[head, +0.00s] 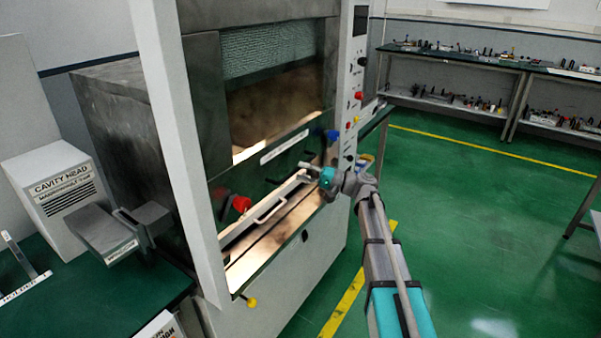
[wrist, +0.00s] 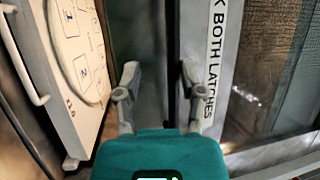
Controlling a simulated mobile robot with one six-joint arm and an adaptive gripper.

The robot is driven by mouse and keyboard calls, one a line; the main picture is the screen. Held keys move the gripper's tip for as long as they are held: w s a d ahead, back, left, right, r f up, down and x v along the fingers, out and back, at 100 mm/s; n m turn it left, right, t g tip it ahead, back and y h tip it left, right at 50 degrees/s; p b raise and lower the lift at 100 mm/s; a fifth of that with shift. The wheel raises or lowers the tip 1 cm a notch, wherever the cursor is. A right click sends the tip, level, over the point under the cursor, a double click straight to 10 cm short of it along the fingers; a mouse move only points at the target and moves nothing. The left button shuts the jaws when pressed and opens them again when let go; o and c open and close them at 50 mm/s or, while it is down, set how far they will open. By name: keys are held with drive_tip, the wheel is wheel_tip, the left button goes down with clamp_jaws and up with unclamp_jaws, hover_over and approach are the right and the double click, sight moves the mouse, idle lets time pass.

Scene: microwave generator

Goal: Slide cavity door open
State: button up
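The cavity door (head: 285,147) is on the front of the tall grey and white cabinet, with a mesh window (head: 272,50) above and a white label strip across it. In the wrist view the label reading "BOTH LATCHES" is on the door frame (wrist: 207,125), right of my fingers. My gripper (head: 312,170) is at the cabinet front, below and right of the label. In the wrist view my gripper (wrist: 160,85) has its fingers apart, with a dark strip behind the gap. I see nothing clearly held, and cannot tell whether a finger touches the door.
A white-handled panel (head: 270,211) lies low in the cabinet front; its marked face (wrist: 75,50) is close left of my fingers. A red knob (head: 241,203) and blue knob (head: 332,135) flank the opening. A control column (head: 354,90) stands right.

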drive_tip(key=b+v, duration=0.2)
drive_tip(key=v, duration=1.2)
drive_tip(key=shift+d+b, duration=0.3)
idle(1.5)
drive_tip(key=shift+s, duration=0.1)
idle(0.4)
wheel_tip(320, 180, up, 6)
drive_tip(key=a+m+h+p, duration=0.1)
drive_tip(key=a+h+p, duration=0.1)
drive_tip(key=p, duration=1.1)
drive_tip(key=shift+r+m+g+h, duration=0.15)
drive_tip(key=shift+m+g+h, duration=0.2)
drive_tip(key=shift+h, duration=0.55)
drive_tip(key=shift+a, duration=0.2)
drive_tip(key=b+x, duration=0.2)
drive_tip(key=x, duration=1.1)
drive_tip(key=shift+a, duration=0.2)
